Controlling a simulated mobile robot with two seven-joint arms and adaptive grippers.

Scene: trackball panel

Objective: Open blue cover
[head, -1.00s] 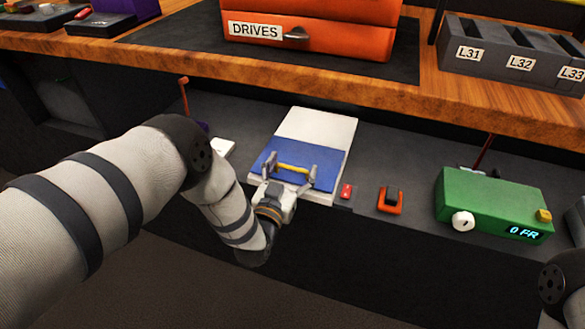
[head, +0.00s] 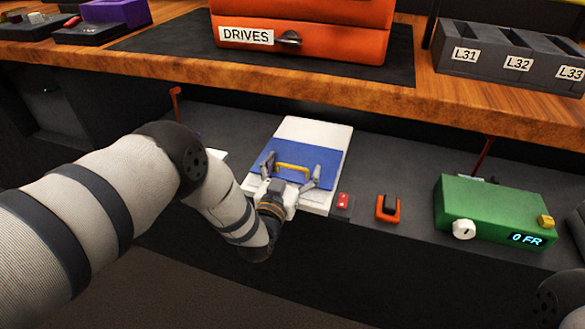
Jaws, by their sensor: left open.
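The blue cover (head: 270,153) lies flat across the middle of a white panel (head: 317,131) on the dark lower shelf. A yellow arched handle (head: 293,167) stands on the cover. My left gripper (head: 292,168) is open at the near edge of the cover. Its two fingers spread left and right of the handle, with gaps visible on both sides. Whether the fingertips touch the cover I cannot tell. The gripper hides part of the cover's near edge and the white panel's front. My right gripper is not in view.
The wooden upper shelf (head: 330,94) overhangs behind, carrying orange drawers (head: 313,42) and a grey labelled rack (head: 480,63).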

